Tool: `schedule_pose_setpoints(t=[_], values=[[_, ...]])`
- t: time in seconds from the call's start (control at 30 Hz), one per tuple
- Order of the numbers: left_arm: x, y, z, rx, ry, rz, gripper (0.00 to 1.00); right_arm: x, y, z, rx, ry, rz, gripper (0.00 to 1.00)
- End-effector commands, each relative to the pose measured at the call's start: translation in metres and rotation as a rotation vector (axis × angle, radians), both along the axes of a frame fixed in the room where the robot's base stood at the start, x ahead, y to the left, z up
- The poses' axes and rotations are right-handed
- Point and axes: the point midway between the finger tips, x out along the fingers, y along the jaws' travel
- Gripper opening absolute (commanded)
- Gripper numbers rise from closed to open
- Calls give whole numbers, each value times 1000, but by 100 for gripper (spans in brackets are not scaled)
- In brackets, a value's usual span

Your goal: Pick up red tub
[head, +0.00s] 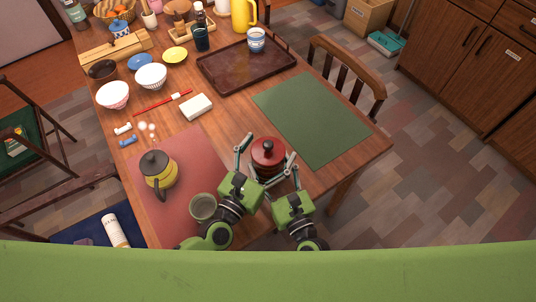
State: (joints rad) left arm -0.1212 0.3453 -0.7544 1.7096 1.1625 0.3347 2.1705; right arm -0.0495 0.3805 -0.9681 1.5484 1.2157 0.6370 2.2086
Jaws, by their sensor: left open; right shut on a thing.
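The red tub (268,151), round with a dark knob on its lid, is upright at the near edge of the wooden table, between the red mat and the green mat. My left gripper (252,160) is open at the tub's left and near side. My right gripper (282,170) is shut on the red tub at its near right side. The fingers hide the tub's lower part, so I cannot tell whether it touches the table.
A yellow teapot (160,172) and a grey-green cup (203,207) stand on the red mat (190,150) to the left. The green mat (312,115) is bare. A brown tray (235,73) holds a blue-and-white cup (257,40). A chair (348,68) stands at the right edge.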

Motion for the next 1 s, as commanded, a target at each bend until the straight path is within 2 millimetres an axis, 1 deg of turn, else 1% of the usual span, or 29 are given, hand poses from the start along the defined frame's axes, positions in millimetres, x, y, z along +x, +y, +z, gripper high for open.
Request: schedule_pose_setpoints(t=[0.07,0.17,0.2,0.27,0.57,0.67,1.0], values=[[0,0,0,0,0,0,80,0,0,0,0,-1,-1,31],[0,0,0,0,0,0,57,0,0,0,0,-1,0,31],[-1,0,0,0,0,0,47,0,0,0,0,-1,0,31],[0,0,0,0,0,0,33,0,0,0,0,-1,0,31],[0,0,2,-2,-1,1,32,0,0,0,0,-1,0,32],[-1,-1,6,-4,0,1,32,0,0,0,0,-1,0,32],[-2,1,38,-6,0,2,32,0,0,0,0,-1,0,31]])
